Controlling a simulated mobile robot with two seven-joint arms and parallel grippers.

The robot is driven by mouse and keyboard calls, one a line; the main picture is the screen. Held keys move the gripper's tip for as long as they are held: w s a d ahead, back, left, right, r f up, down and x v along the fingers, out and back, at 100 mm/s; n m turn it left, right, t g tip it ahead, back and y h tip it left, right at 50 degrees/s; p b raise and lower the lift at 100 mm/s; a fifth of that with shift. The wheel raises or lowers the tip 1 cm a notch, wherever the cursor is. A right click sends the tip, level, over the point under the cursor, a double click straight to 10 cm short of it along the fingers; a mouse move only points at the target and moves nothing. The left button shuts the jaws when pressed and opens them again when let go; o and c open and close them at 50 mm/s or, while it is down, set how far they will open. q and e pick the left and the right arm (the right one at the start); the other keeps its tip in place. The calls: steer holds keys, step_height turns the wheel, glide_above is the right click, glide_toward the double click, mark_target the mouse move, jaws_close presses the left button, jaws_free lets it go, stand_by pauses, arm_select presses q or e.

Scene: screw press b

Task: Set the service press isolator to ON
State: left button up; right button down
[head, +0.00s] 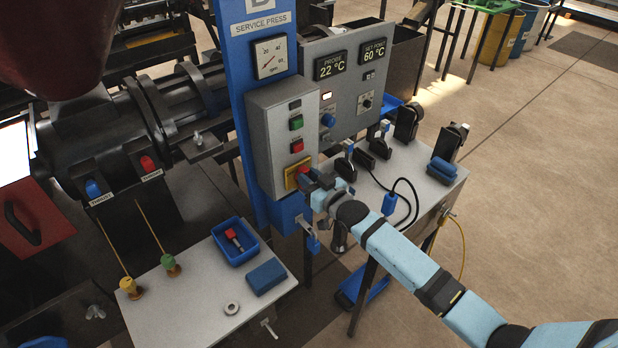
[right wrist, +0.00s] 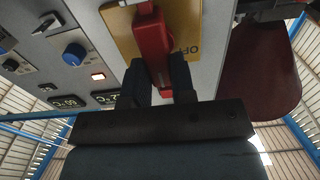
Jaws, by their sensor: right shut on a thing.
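The grey control box (head: 283,130) of the service press hangs on the blue column. Low on its front is the isolator, a yellow plate (head: 291,173) with a red handle (head: 303,171). My right gripper (head: 309,184) is at the handle in the head view and partly covers it. In the right wrist view my right gripper (right wrist: 160,88) is shut on the red handle (right wrist: 153,45), a finger on each side. The yellow plate (right wrist: 123,38) behind it shows the word OFF beside the handle. An ON mark is not readable. My left gripper is not in view.
Green and red buttons (head: 296,123) sit above the isolator. A side table (head: 425,190) with black tools stands to the right. A front bench (head: 190,290) holds a blue tray (head: 251,252) and tagged pins.

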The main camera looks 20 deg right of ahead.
steer(key=c, duration=1)
jaws_free()
steer(key=shift+o, duration=0.2)
steer(key=shift+s, duration=0.1)
steer(key=b+v, duration=0.1)
steer(key=v, duration=1.2)
steer(key=shift+s+b, duration=0.3)
steer(key=shift+d, duration=0.1)
steer(key=s+a+f+g+h+p, duration=0.1)
steer(key=s+f, duration=0.4)
steer(key=s, duration=0.6)
steer(key=s+a+f+g+h+p, duration=0.2)
steer(key=s+a+f+g+p, duration=0.2)
steer(key=s, duration=0.6)
step_height(320, 180, down, 2)
steer(key=shift+s+a+f+m+g, duration=0.1)
steer(key=shift+s+a+m+g, duration=0.35)
steer(key=shift+a, duration=0.3)
